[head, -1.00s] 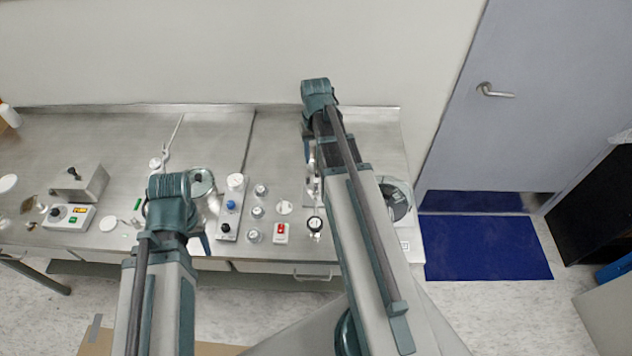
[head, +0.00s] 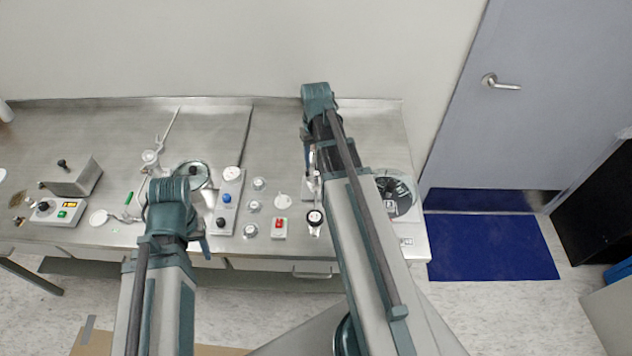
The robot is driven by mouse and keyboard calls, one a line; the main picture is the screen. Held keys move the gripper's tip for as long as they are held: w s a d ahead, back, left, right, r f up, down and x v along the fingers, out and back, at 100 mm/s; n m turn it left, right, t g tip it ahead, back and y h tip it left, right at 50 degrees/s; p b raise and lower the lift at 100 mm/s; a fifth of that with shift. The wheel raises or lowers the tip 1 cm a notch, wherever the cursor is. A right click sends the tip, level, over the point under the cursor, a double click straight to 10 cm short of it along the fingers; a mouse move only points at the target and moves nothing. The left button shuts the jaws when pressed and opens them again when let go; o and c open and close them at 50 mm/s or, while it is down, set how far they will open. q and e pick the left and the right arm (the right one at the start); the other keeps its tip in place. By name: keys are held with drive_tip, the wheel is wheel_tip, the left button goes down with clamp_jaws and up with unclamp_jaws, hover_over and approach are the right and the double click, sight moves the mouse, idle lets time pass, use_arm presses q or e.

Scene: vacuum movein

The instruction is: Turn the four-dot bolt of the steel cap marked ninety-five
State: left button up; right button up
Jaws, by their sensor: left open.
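Three small round steel pieces stand in a column on the steel bench: a back one (head: 258,184), a middle one (head: 253,205) and a front one (head: 250,230). Their markings and any dots are too small to read, so I cannot tell which is marked ninety-five. My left gripper (head: 204,242) is open, mostly hidden by my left arm, low by the bench's front edge and left of these pieces. It appears empty. My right gripper (head: 311,160) is largely hidden beside my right arm, over the bench's right part; its jaws cannot be made out.
A grey plate with a blue knob (head: 227,197) and a round glass-topped dish (head: 192,174) lie near my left arm. A control box (head: 57,212) is at left.

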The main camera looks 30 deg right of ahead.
sight(316, 177)
wheel_tip(316, 177, down, 8)
drive_tip(key=b, duration=0.6)
drive_tip(key=shift+r+b, duration=0.1)
drive_tip(key=shift+b, duration=0.2)
drive_tip(key=shift+r, duration=0.1)
clamp_jaws()
